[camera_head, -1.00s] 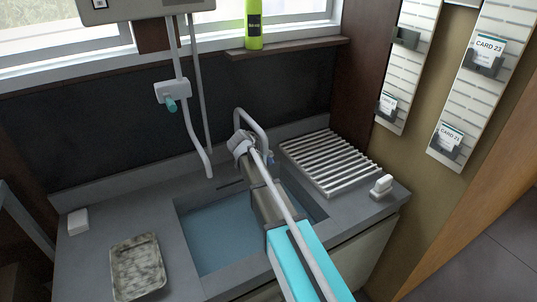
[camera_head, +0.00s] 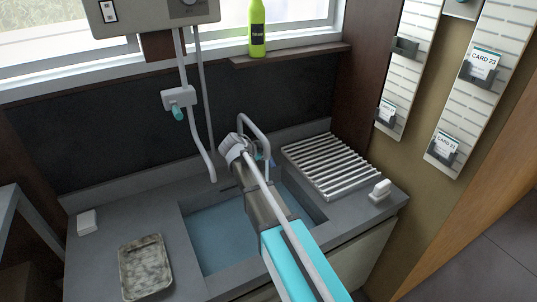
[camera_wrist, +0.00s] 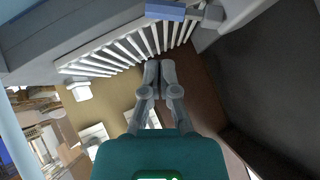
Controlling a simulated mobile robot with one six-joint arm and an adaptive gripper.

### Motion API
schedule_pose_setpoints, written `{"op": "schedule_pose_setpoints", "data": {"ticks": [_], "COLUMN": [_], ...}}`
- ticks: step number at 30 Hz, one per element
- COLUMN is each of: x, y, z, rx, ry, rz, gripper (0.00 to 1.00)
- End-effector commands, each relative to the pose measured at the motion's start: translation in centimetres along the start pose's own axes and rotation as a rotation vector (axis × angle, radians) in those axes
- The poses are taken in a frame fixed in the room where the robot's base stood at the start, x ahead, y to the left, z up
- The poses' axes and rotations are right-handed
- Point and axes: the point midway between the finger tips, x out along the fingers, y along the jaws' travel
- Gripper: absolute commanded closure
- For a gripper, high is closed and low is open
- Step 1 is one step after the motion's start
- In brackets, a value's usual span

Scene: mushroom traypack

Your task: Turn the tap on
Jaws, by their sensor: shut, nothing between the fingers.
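A grey curved tap (camera_head: 254,119) rises at the back of the sink (camera_head: 213,232), with a small blue part (camera_head: 262,159) low beside it, partly hidden by my arm. In the wrist view, a blue lever-like piece (camera_wrist: 166,11) on a grey body shows at the top edge. My gripper (camera_wrist: 160,65) is shut and empty, its fingers together below that blue piece in the picture and apart from it. In the head view, my arm reaches over the sink and hides the fingers. A wall pipe fitting with a teal knob (camera_head: 178,113) hangs left of the tap.
A grey box (camera_head: 150,18) with pipes hangs above the sink. A slatted drying rack (camera_head: 333,166) and a white item (camera_head: 380,189) stand right of the sink. A mottled tray (camera_head: 146,268) lies at left. A green bottle (camera_head: 257,30) stands on a shelf.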

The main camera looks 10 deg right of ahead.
Motion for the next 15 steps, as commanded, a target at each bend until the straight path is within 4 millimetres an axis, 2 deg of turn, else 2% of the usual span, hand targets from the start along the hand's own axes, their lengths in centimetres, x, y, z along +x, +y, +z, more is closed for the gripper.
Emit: {"op": "schedule_pose_setpoints", "data": {"ticks": [1,6,15], "x": [-0.9,-2.2,-2.9], "y": [-0.1,0.0,0.0], "z": [-0.3,-0.3,-0.3], "rx": [0.0,0.003,0.005], "ry": [0.0,0.002,0.003], "rz": [-0.001,0.003,0.005], "gripper": [1.0,1.0,1.0]}}
